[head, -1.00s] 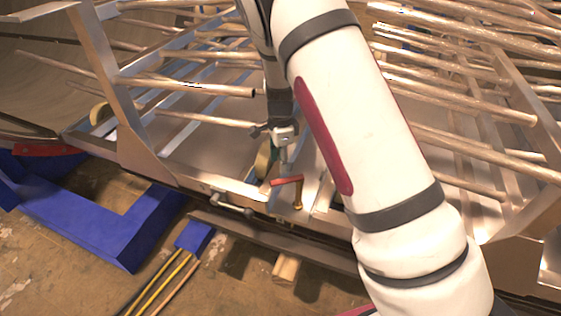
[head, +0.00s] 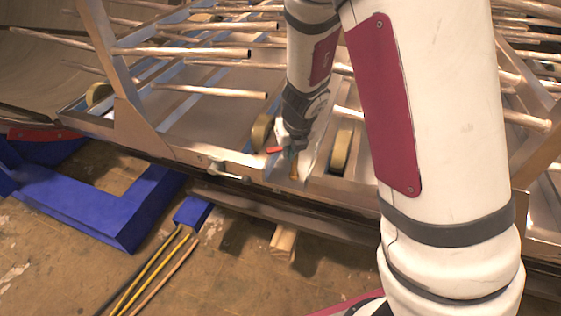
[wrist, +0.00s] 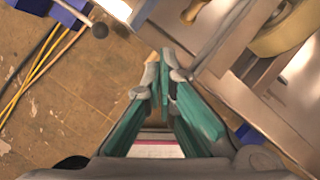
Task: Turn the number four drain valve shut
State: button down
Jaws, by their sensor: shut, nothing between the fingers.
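The drain valve has a red handle (head: 275,150) and a brass stem (head: 294,170) at the near edge of the metal frame in the head view. No number is readable on it. Only the handle's left end shows; my gripper covers the rest. My gripper (head: 290,150) is at the handle, pointing down, but contact cannot be told. In the wrist view, my gripper's teal fingers (wrist: 165,58) are shut and empty. A brass-coloured piece (wrist: 192,11) lies above the fingertips there; I cannot tell if it is part of the valve. The red handle is not identifiable in that view.
A rod with a dark ball end (head: 245,180) juts out left of the valve, also seen in the wrist view (wrist: 99,30). Copper pipes (head: 210,91) project above the frame. Yellowish wheels (head: 341,150) flank the valve.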

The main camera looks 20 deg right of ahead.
jog(key=w+f+b, duration=0.5)
jog(key=w+f, duration=0.2)
jog(key=f, duration=0.2)
jog(key=shift+w+b, duration=0.3)
jog(key=shift+b, duration=0.05)
